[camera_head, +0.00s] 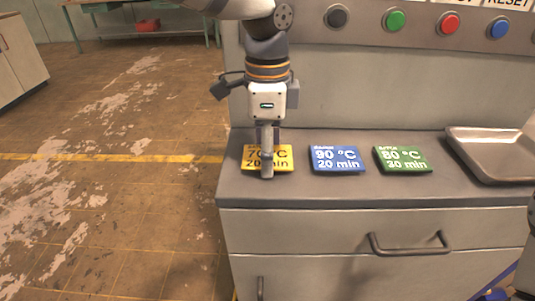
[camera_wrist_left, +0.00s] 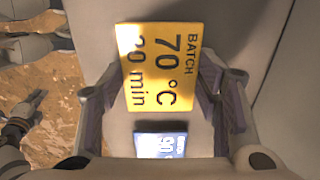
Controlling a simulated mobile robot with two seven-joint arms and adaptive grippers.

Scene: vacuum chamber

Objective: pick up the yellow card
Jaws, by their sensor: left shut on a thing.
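The yellow card (camera_head: 283,158), reading 70 °C 20 min, is at the left end of the grey counter top. My left gripper (camera_head: 267,172) points down over it and is shut on it, hiding part of its lettering. In the left wrist view the yellow card (camera_wrist_left: 160,68) lies between the two fingers, one at each side edge. I cannot tell whether the card still touches the counter.
A blue card (camera_head: 337,160) and a green card (camera_head: 402,160) lie to the right on the counter (camera_head: 300,190). A metal tray (camera_head: 460,150) stands at the right end. Coloured buttons (camera_head: 450,24) line the panel behind. The blue card also shows in the left wrist view (camera_wrist_left: 160,145).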

